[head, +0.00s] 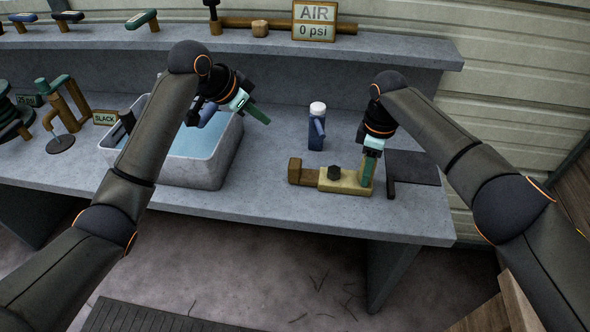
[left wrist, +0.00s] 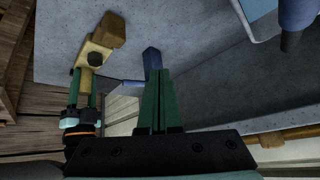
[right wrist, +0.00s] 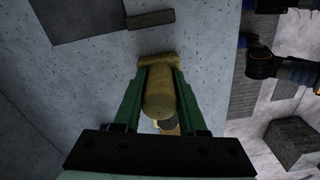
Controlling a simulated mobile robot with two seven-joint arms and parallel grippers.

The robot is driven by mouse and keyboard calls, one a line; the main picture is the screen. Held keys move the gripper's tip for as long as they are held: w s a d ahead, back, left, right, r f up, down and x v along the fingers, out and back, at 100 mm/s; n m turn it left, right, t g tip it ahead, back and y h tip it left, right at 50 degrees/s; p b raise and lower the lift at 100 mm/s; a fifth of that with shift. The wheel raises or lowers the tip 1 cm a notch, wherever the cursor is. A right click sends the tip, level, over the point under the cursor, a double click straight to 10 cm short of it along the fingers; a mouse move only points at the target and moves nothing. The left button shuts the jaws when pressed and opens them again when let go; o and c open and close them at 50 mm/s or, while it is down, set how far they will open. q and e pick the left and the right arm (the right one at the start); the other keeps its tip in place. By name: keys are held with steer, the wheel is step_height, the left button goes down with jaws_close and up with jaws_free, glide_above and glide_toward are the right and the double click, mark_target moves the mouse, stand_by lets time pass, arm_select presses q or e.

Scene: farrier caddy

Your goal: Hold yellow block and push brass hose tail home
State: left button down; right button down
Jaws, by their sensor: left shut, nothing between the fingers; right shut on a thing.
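The yellow block (head: 345,181), with a dark knob on it, lies near the front edge of the bench. My right gripper (head: 367,174) is shut on its right end. In the right wrist view a rounded yellow body (right wrist: 159,95) sits between the fingers. A darker brass-brown piece (head: 296,170), seemingly the hose tail, sticks out of the block's left end; I cannot tell how deep it sits. It also shows in the left wrist view (left wrist: 111,28). My left gripper (head: 258,114) is shut and empty, in the air above the bench, left of the block.
A grey basin of water (head: 203,172) stands left of the block. A blue bottle with a white cap (head: 317,128) stands behind it. A dark flat plate (head: 413,167) lies to the right. The back shelf carries an AIR sign (head: 314,20). Bench between basin and block is clear.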

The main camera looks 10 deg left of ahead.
mark_target(294, 165)
steer(key=shift+s+f, duration=0.1)
steer(key=shift+f, duration=0.05)
arm_select(q)
steer(key=shift+g, duration=0.6)
steer(key=shift+s+d+f, duration=0.4)
steer(key=shift+d+f, duration=0.3)
steer(key=shift+f, duration=1.4)
steer(key=shift+s+d+f, duration=0.4)
steer(key=shift+d+f, duration=0.25)
steer(key=shift+f, duration=1.45)
steer(key=shift+s+d+f, duration=0.4)
steer(key=shift+d+f, duration=0.3)
steer(key=shift+f, duration=1.4)
steer(key=shift+d+r, duration=0.1)
steer(key=shift+d, duration=2.1)
steer(key=shift+a, duration=0.2)
steer(key=shift+r, duration=0.1)
